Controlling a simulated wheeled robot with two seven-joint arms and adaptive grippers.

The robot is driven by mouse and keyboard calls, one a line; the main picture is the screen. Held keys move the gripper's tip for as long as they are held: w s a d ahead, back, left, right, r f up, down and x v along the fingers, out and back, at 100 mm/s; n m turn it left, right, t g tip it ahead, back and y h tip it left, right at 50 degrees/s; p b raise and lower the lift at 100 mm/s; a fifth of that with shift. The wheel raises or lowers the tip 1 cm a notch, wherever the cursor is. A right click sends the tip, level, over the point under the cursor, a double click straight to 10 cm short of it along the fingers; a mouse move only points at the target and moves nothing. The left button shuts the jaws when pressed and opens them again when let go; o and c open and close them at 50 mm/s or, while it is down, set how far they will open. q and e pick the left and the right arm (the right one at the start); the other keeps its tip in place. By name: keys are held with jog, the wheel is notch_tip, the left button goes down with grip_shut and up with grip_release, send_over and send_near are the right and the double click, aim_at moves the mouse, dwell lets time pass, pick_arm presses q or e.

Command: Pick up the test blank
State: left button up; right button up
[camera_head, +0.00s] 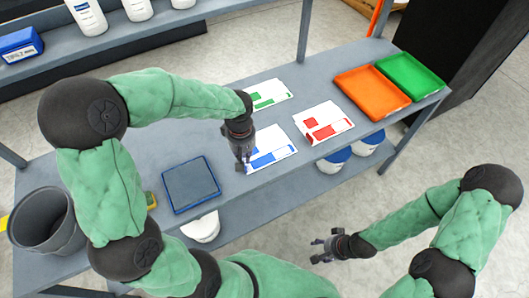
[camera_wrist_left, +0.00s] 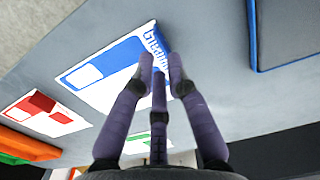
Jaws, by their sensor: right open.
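Three flat white blanks lie on the grey table: one with blue print (camera_head: 270,158), one with red print (camera_head: 323,121) and one with green print (camera_head: 269,93). I cannot tell which is called the test blank. My left gripper (camera_head: 243,158) points down at the left edge of the blue one and hides part of it. In the left wrist view its fingers (camera_wrist_left: 160,72) are close together over the lettered blue edge of that blank (camera_wrist_left: 112,68); whether they grip it is unclear. My right gripper (camera_head: 328,249) is open and empty, in front of the table.
An orange tray (camera_head: 372,91) and a green tray (camera_head: 410,75) stand at the table's right end. A dark blue-grey square tray (camera_head: 190,185) lies left of the blanks, and a grey bin (camera_head: 46,220) stands far left. White bottles (camera_head: 87,16) stand on the back shelf.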

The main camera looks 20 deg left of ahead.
pick_arm(q)
jog(key=shift+f+b, duration=1.25)
jog(key=shift+f, duration=1.45)
jog(key=shift+s, duration=0.1)
jog(key=shift+r, duration=0.1)
grip_shut()
